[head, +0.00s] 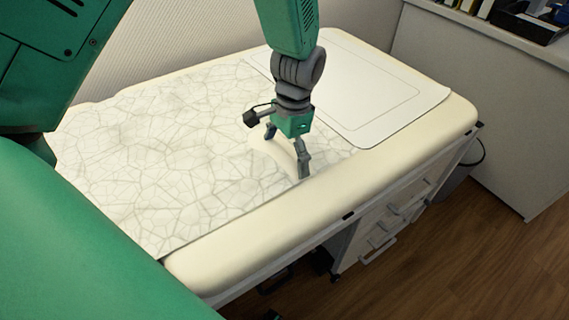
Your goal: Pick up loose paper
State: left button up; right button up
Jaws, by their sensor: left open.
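A crinkled white paper sheet (150,150) with a web of grey creases covers the left and middle of a cream padded table (250,245). A smooth pale patch (266,150) shows beside and between my fingers; I cannot tell whether it is lifted paper or something else. My left gripper (287,153) comes down from the top, over the right part of the crinkled sheet. Its fingers are apart, with one fingertip low by the sheet's front edge. I cannot tell whether it touches the paper. My right gripper is not in view.
A smooth white sheet or pad (365,95) with a thin outline lies at the table's right end. Drawers (385,225) stand under the table. A counter (515,45) with a dark tray is at the upper right. Wooden floor (450,265) is open at lower right.

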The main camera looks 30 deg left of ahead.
pick_arm(q)
jog(key=shift+d+f, duration=0.35)
jog(key=shift+f, duration=0.1)
jog(key=shift+d+r, duration=0.2)
jog(key=shift+d, duration=0.2)
jog(key=c, duration=0.3)
jog(key=shift+a, duration=0.15)
jog(key=c, duration=0.6)
jog(key=shift+s+a+f, duration=0.1)
jog(key=shift+a+f, duration=0.05)
jog(key=shift+a, duration=0.35)
jog(key=shift+d+r, duration=0.15)
jog(key=shift+r, duration=0.25)
jog(key=shift+c, duration=0.3)
notch_tip(320, 180, up, 9)
jog(key=p, duration=0.3)
jog(key=shift+d, duration=0.1)
jog(key=r+p, duration=0.1)
jog(key=p, duration=0.1)
notch_tip(320, 180, up, 5)
jog(key=p, duration=0.6)
send_over(288, 158)
jog(key=shift+r, duration=0.15)
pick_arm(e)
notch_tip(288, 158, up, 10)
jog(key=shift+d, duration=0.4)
